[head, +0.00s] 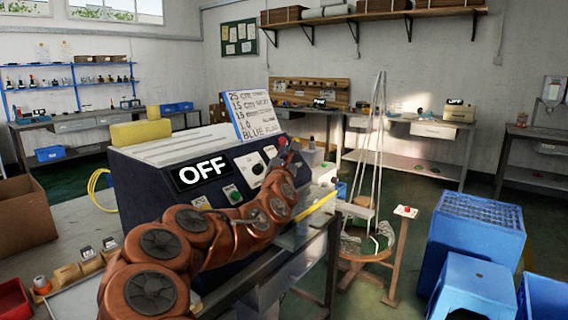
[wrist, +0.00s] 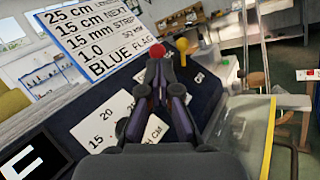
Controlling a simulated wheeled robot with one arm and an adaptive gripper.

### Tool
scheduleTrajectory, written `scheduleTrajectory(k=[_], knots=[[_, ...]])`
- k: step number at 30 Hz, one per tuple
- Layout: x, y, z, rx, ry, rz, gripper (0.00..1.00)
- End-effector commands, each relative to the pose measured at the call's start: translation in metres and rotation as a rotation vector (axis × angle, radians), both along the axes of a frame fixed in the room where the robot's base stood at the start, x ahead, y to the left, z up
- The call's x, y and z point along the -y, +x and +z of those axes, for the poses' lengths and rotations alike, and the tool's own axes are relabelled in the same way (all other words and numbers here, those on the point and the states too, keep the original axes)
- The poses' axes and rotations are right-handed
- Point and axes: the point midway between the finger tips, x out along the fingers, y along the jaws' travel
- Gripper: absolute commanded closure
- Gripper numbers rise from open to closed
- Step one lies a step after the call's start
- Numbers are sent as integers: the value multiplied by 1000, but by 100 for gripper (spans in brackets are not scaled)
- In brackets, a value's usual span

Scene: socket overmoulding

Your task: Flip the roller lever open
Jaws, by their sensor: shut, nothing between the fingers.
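The dark blue machine (head: 150,205) stands on the bench with its display reading OFF. In the wrist view, a red ball knob (wrist: 157,51) shows right at my fingertips, and a yellow ball knob (wrist: 182,45) on a short stalk stands just right of them. I cannot tell which knob belongs to the roller lever. My gripper (wrist: 161,66) is shut and empty, over the machine's top right end. I cannot tell whether it touches the red knob. In the head view, a small red knob (head: 283,141) shows beside the gripper end of my arm, which hides much of the panel.
A white sign board (head: 252,115) with cutting sizes stands on the machine, close to the left of my gripper. White dial plates (wrist: 102,135) lie on the panel below the fingers. A round stand (head: 365,240) with tall rods is right of the bench. Blue crates (head: 470,235) stand farther right.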

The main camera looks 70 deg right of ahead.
Motion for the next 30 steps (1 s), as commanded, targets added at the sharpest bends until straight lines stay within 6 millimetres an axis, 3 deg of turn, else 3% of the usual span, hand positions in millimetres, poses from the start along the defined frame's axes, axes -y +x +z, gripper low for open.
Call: scheduleTrajectory(k=[18, 30], knots=[[-66, -25, 1, -1, -2, -1, 100], [-74, -28, 1, 1, -2, 0, 100]])
